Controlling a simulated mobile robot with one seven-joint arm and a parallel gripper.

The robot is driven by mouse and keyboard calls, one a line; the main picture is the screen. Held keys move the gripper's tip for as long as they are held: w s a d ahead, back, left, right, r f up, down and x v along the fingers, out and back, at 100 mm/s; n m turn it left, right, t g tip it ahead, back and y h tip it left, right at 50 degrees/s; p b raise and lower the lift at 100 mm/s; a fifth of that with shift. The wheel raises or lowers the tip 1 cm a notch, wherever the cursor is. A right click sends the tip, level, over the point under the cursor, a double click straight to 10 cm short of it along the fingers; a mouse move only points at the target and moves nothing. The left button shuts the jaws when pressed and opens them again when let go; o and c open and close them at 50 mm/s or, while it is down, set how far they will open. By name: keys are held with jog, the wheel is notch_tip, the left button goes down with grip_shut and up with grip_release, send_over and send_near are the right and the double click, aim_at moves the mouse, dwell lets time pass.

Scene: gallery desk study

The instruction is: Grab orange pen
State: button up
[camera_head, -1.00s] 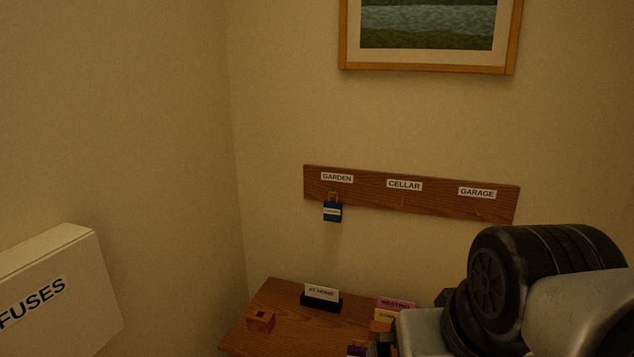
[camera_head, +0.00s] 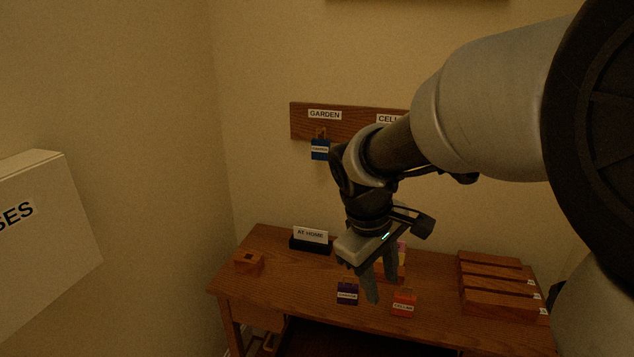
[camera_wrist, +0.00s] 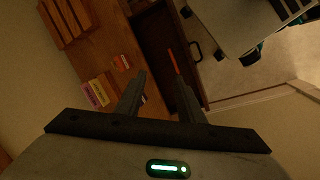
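A thin orange pen (camera_wrist: 173,62) shows in the wrist view, lying in the dark open drawer (camera_wrist: 155,30) of the desk. In the head view I cannot make out the pen; the dark drawer interior (camera_head: 320,342) shows at the bottom edge. My gripper (camera_head: 381,288) is over the desk, pointing down, with its fingers apart and nothing seen between them. In the wrist view, the pen lies beyond the fingertips of my gripper (camera_wrist: 161,80), nearer the right finger and apart from it.
On the desk (camera_head: 275,285) are a dark blue tag (camera_head: 347,294), an orange CELLAR tag (camera_head: 404,304), an AT HOME card stand (camera_head: 310,240), a small wooden block (camera_head: 249,262) and a slotted wooden rack (camera_head: 495,285). A white fuse box (camera_head: 50,230) juts out at left.

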jog(key=w+a+f+n+g+b, duration=0.1)
jog(key=w+f+n+b, duration=0.15)
jog(key=f, duration=0.55)
jog(key=w+a+f+n+g+b, duration=0.1)
jog(key=w+a+f+n+b, duration=0.15)
jog(key=f, duration=0.55)
jog(key=w+a+f+n+b, duration=0.1)
jog(key=w+f, duration=0.3)
jog(key=f, duration=0.4)
jog(key=shift+n+g, duration=0.3)
jog(key=b+x, duration=0.2)
jog(key=x, duration=1)
jog(key=shift+s+f+b, duration=0.1)
jog(key=shift+s+b, duration=0.1)
jog(key=shift+b, duration=0.1)
jog(key=shift+s+b+x, duration=0.15)
jog(key=shift+b+x, duration=0.25)
jog(key=shift+x, duration=1.15)
jog(key=shift+s+b+x, duration=0.15)
jog(key=shift+b+x, duration=0.25)
jog(key=shift+x, duration=1.1)
jog(key=shift+a, duration=0.1)
grip_shut()
